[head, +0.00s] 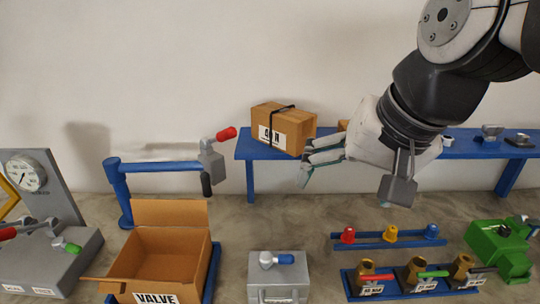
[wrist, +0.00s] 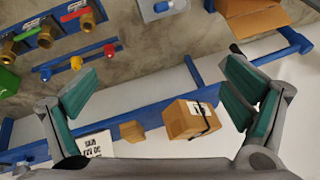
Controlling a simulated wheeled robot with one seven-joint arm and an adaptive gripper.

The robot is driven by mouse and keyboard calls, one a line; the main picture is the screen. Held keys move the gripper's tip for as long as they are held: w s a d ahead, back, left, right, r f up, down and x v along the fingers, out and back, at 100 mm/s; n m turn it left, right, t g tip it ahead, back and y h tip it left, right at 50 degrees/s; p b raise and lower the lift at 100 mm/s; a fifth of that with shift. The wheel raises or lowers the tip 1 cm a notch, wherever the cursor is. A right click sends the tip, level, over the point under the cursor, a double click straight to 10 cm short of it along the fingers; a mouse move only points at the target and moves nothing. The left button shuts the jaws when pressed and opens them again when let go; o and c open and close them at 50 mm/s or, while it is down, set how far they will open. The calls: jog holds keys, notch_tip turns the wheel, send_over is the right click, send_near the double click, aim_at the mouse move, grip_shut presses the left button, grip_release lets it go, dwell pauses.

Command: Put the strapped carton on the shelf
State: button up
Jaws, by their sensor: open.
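The strapped carton (head: 284,130), a brown box with a black strap and a white label, sits on the left end of the long blue shelf (head: 462,153) by the back wall. It also shows in the wrist view (wrist: 190,121), low and right of centre. My gripper (head: 318,163) is open and empty, just right of the carton in the head view. In the wrist view the green-padded fingers stand wide apart and the carton shows beyond them, not held. The gripper and arm hide part of the shelf's middle.
A smaller brown box (wrist: 132,131) and a white printed label card (wrist: 97,143) are along the shelf. A blue post with a side arm (head: 160,166) and red-handled valve stands left. An open carton (head: 158,262), a grey case (head: 278,280) and valve racks (head: 412,284) stand in front.

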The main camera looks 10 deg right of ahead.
jog(key=s+d+f+n+h, duration=0.1)
jog(key=s+f+n, duration=0.2)
jog(key=s+n, duration=0.2)
jog(key=shift+s+f, duration=0.15)
jog(key=shift+f, duration=0.05)
dwell(1.0)
